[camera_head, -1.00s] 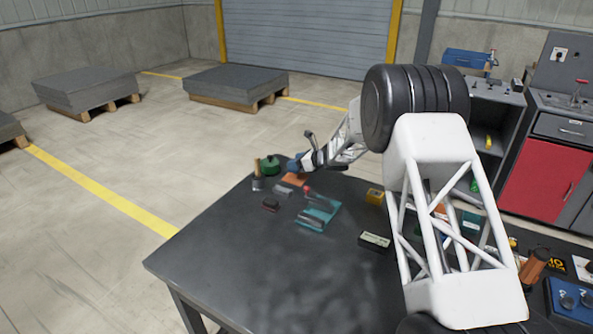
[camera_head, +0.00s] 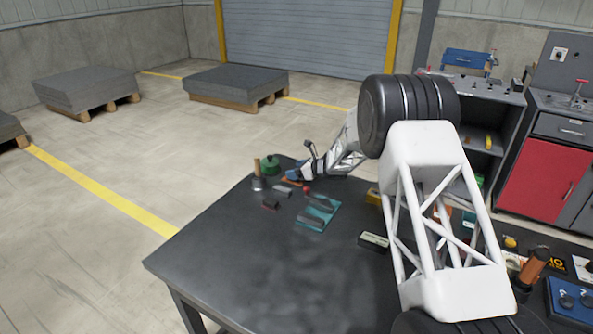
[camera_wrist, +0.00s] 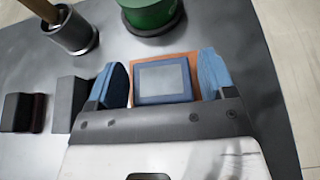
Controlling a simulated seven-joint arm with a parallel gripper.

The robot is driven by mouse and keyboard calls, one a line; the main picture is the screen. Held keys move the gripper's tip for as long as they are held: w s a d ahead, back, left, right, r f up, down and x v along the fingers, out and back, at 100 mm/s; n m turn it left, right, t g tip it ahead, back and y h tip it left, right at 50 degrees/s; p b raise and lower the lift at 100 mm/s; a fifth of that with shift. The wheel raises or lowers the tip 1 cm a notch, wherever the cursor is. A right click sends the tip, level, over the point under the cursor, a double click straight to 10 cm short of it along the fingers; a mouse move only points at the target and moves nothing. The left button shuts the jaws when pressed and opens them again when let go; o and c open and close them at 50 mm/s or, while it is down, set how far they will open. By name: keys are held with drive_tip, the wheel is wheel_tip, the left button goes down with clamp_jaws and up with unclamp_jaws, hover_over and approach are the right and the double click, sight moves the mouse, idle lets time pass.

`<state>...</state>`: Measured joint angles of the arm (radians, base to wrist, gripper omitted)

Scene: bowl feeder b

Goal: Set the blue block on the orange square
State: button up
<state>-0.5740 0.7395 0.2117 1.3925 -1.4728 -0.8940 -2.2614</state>
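The blue block (camera_wrist: 163,81), with a greyish upper face, sits between my gripper's two blue fingers in the wrist view. The orange square (camera_wrist: 178,58) shows behind the block and in thin strips at its sides, so the block is over it. My gripper (camera_wrist: 163,82) is open around the block, with a narrow gap on each side. In the head view, my gripper (camera_head: 292,174) is low at the table's far corner. Only a sliver of the orange square (camera_head: 295,184) shows there. The block's underside is hidden, so contact with the square cannot be seen.
A green round object (camera_wrist: 152,12) stands just beyond the square. A dark cup with a wooden handle (camera_wrist: 72,30) is at the left. A grey block (camera_wrist: 66,103) lies close to the left finger. A teal tray (camera_head: 318,214) is nearer on the table; the front left is clear.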

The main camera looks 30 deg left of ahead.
drive_tip(key=shift+o, duration=0.6)
drive_tip(key=shift+r, duration=0.1)
drive_tip(key=shift+d+r, duration=0.1)
drive_tip(key=v, duration=1.1)
drive_tip(key=shift+d, duration=0.25)
drive_tip(key=shift+d+r, duration=0.1)
drive_tip(key=shift+d, duration=0.05)
